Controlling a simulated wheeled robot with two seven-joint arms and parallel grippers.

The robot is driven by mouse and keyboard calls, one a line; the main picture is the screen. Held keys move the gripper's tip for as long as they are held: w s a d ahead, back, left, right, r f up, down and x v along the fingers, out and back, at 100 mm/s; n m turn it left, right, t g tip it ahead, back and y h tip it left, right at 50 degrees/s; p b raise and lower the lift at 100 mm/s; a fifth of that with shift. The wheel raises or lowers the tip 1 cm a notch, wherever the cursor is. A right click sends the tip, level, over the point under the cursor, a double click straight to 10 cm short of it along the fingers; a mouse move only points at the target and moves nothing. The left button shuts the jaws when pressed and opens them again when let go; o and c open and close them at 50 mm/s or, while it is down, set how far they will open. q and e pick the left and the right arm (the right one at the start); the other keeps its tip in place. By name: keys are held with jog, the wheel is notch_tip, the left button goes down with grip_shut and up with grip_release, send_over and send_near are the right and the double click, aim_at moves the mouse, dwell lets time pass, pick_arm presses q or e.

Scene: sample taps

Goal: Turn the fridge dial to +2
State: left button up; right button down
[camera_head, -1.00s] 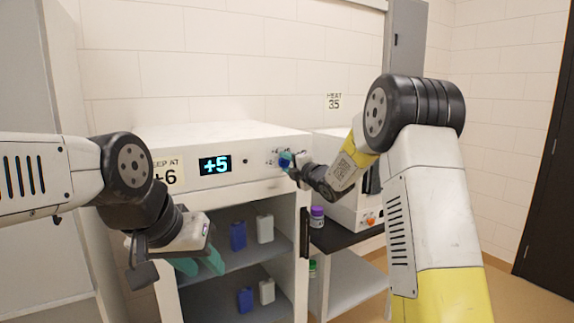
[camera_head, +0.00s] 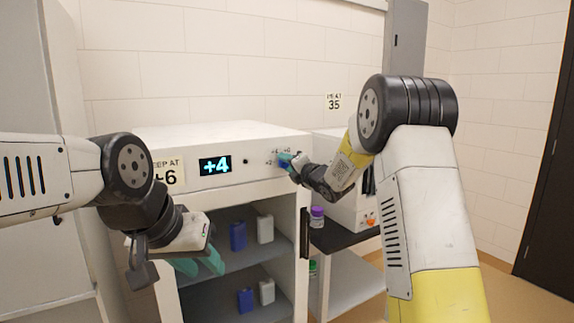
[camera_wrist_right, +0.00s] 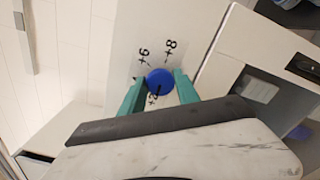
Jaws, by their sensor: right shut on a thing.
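The blue fridge dial (camera_wrist_right: 159,81) sits between the teal fingers of my right gripper (camera_wrist_right: 159,92) in the right wrist view, with printed marks around it. In the head view the dial (camera_head: 285,160) is partly hidden by my right gripper (camera_head: 291,163), which is shut on it. The fridge display (camera_head: 215,165) reads +4. My left gripper (camera_head: 200,266) hangs in front of the fridge at the left; its two teal fingers look apart with nothing between them.
A "KEEP AT +6" label (camera_head: 168,172) is left of the display. The open fridge shelves hold blue and white containers (camera_head: 238,236).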

jog(key=shift+f, duration=0.15)
jog(key=c, duration=0.9)
grip_release()
jog(key=shift+s+d, duration=0.1)
jog(key=v, duration=0.7)
jog(key=shift+s, duration=0.3)
jog(key=shift+d, duration=0.15)
